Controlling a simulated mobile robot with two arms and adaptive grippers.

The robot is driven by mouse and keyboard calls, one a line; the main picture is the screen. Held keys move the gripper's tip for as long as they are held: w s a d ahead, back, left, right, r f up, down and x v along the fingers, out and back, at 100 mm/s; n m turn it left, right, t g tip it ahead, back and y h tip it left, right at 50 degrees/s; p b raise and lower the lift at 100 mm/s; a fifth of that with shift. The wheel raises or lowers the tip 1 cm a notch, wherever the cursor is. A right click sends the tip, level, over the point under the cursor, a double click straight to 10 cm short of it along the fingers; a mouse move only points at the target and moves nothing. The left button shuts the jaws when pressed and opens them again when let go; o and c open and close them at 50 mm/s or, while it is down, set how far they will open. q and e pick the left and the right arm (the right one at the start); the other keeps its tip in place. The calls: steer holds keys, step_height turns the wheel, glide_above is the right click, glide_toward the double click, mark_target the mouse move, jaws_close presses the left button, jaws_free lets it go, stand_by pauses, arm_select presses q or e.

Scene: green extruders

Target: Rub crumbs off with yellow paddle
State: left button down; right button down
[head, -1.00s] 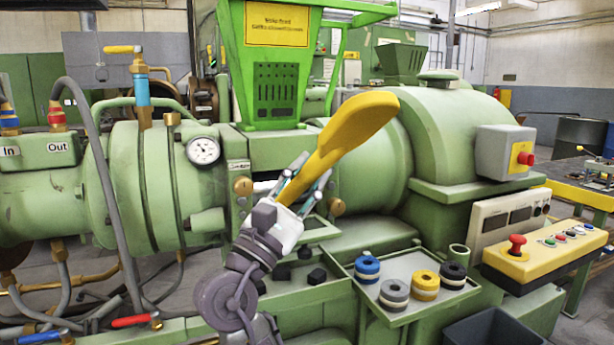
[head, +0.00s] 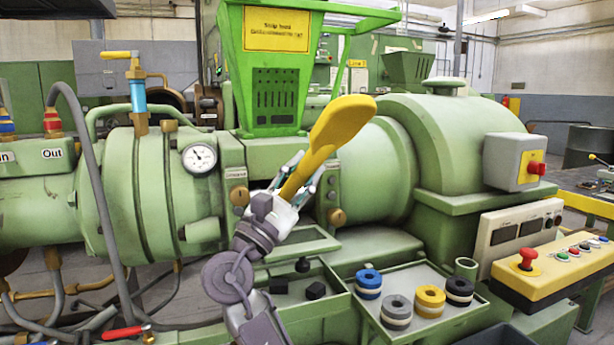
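The yellow paddle (head: 338,124) is tilted up and to the right, its broad end in front of the green barrel. My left gripper (head: 291,192) is shut on its handle, with a finger on each side. Several black lumps (head: 315,290), which may be the crumbs, lie in a shallow green tray (head: 336,305) below and right of the gripper. The paddle is well above them and not touching them. My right gripper is not in view.
A green hopper (head: 273,75) stands behind the paddle. A second tray (head: 402,331) holds blue, grey, yellow and black rolls. A yellow control box (head: 553,272) with a red button is at right. A grey hose (head: 92,170) and pressure gauge (head: 199,158) are at left.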

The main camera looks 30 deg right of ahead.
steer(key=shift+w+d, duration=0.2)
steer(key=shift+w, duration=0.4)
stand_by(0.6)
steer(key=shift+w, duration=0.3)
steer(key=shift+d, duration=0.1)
